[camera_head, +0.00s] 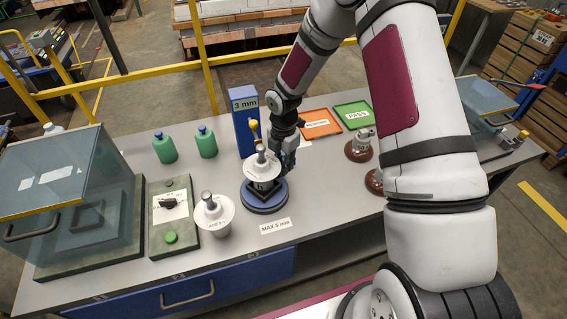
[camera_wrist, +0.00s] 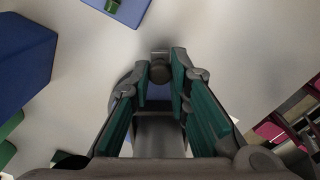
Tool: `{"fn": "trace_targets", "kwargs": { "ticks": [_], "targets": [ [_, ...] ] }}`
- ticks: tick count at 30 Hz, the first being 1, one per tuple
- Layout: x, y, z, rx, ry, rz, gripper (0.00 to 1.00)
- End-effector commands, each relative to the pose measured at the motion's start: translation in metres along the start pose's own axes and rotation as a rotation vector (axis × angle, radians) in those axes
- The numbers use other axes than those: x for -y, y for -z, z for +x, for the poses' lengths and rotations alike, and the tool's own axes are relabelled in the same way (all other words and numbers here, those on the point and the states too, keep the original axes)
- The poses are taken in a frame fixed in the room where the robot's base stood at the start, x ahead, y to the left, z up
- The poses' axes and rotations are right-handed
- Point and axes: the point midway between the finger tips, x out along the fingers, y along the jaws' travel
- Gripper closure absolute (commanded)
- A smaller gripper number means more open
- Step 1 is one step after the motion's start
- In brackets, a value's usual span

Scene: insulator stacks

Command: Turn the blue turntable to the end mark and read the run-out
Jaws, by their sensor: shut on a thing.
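The blue turntable (camera_head: 262,203) stands on the grey bench in the head view. A white insulator (camera_head: 262,172) with a grey metal cap stands upright on it. A blue block labelled "3 mm" (camera_head: 245,113) stands behind it, with a small yellow knob (camera_head: 253,125) in front. My gripper (camera_head: 288,158) is just right of the insulator, above the turntable's right rear side. In the wrist view, my gripper's fingers (camera_wrist: 160,75) close on a small dark round knob (camera_wrist: 160,71). I cannot tell what the knob belongs to. The end mark and any run-out reading cannot be made out.
A "MAX 5 mm" label (camera_head: 275,226) lies in front of the turntable. Left are another insulator (camera_head: 213,215), a control box (camera_head: 173,222), green bottles (camera_head: 206,142) and a clear-lidded case (camera_head: 68,180). Orange (camera_head: 320,123) and green (camera_head: 353,114) trays and brown insulators (camera_head: 360,148) are right.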

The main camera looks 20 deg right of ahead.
Motion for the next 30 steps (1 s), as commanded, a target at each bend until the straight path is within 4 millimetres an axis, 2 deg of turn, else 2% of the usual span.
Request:
{"fn": "trace_targets", "kwargs": {
  "ticks": [12, 20, 21, 24, 30],
  "targets": [
    [-0.022, 0.003, 0.001, -0.001, 0.0, -0.247, 1.0],
    [-0.021, 0.003, 0.0, -0.001, 0.001, -0.255, 1.0],
    [-0.021, 0.003, 0.0, -0.001, 0.001, -0.255, 0.81],
    [-0.021, 0.003, 0.0, -0.001, 0.001, -0.255, 0.62],
    [-0.021, 0.003, 0.0, 0.0, 0.001, -0.254, 0.62]
  ]
}}
